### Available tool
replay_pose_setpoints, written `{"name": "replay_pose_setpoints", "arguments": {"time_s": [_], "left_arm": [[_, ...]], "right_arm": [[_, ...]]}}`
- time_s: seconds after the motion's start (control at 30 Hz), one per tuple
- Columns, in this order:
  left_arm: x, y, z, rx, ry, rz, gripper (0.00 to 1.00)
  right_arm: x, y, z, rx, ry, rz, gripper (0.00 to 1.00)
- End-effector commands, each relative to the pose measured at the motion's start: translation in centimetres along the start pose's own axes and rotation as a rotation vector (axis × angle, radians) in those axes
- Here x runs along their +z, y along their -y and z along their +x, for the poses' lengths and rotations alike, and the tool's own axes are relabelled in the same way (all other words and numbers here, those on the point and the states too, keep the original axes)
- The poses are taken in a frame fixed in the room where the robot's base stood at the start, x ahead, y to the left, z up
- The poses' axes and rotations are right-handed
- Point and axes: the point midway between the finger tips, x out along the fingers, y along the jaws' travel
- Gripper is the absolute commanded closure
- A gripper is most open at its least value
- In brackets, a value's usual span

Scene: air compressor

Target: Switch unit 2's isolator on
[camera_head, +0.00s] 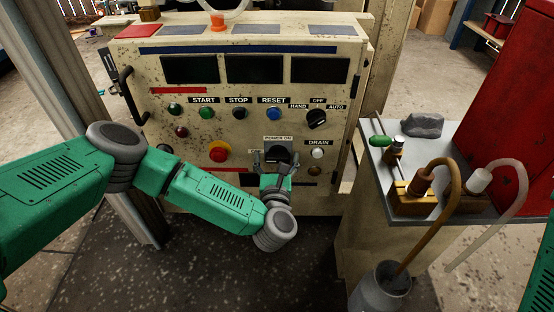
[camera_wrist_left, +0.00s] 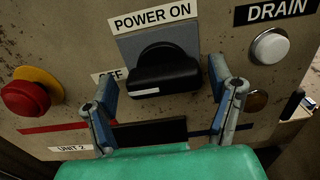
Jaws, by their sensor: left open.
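The isolator is a black rotary handle (camera_head: 279,152) on a grey plate, low on the beige control panel. In the left wrist view its handle (camera_wrist_left: 165,72) lies crosswise, with POWER ON above it and a partly covered OFF label (camera_wrist_left: 108,77) to its left. A UNIT 2 label (camera_wrist_left: 72,148) is at the lower left. My left gripper (camera_head: 275,159) is open at the handle, one finger on each side. In the left wrist view the left gripper (camera_wrist_left: 162,78) shows gaps between its fingers and the handle. My right gripper is not in view.
A red stop button on yellow (camera_head: 219,151) is left of the isolator, and a white DRAIN button (camera_head: 318,153) is close on the right. A HAND/OFF/AUTO knob (camera_head: 317,118) is above. A side table (camera_head: 450,216) with hoses stands at right.

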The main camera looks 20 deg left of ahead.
Motion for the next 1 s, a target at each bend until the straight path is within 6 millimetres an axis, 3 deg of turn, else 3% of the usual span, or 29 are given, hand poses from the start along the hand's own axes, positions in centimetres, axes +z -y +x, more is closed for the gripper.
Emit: {"name": "replay_pose_setpoints", "arguments": {"time_s": [0.07,0.1,0.23,0.67,1.0], "left_arm": [[0.1,0.1,0.0,-0.001,0.001,0.000,0.24],[0.1,0.1,0.0,-0.001,0.001,0.000,0.31],[0.1,0.2,-0.1,-0.001,0.001,0.002,0.75],[0.2,0.3,-0.1,-0.004,0.002,0.053,0.75],[0.4,0.3,-0.2,-0.005,0.004,0.299,0.75]], "right_arm": [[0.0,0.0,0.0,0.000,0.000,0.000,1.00],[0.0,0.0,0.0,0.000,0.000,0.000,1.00],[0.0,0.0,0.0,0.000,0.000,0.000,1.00],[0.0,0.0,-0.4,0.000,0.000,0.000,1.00],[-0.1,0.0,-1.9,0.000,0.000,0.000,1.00]]}}
